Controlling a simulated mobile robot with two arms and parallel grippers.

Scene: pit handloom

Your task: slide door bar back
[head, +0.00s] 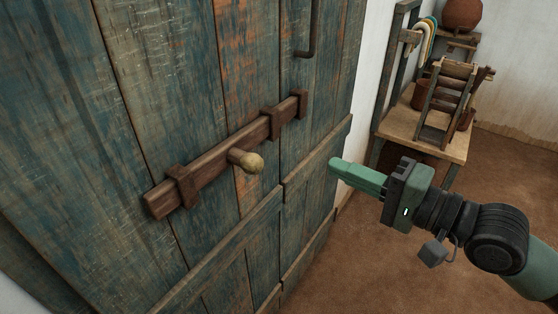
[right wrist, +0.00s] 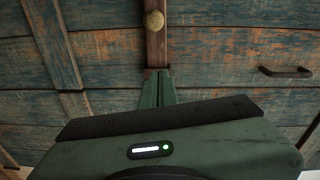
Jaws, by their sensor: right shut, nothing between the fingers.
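The wooden door bar (head: 220,162) lies across the weathered blue door (head: 190,60) in the head view, running through several brown brackets. It spans the seam between the door leaves. A pale round knob (head: 252,163) sticks out from its middle; the knob also shows in the right wrist view (right wrist: 154,20), with the bar (right wrist: 156,50) below it. My right gripper (head: 335,164) is shut and empty, in front of the door to the right of the knob, apart from it. In the wrist view its fingertips (right wrist: 158,72) overlap the bar's end and bracket. My left gripper is not in view.
A dark metal handle (head: 311,30) is fixed on the door above the bar; it also shows in the right wrist view (right wrist: 286,72). A wooden table (head: 455,148) with a frame and pots stands at the right by the white wall. The brown floor (head: 345,265) between is clear.

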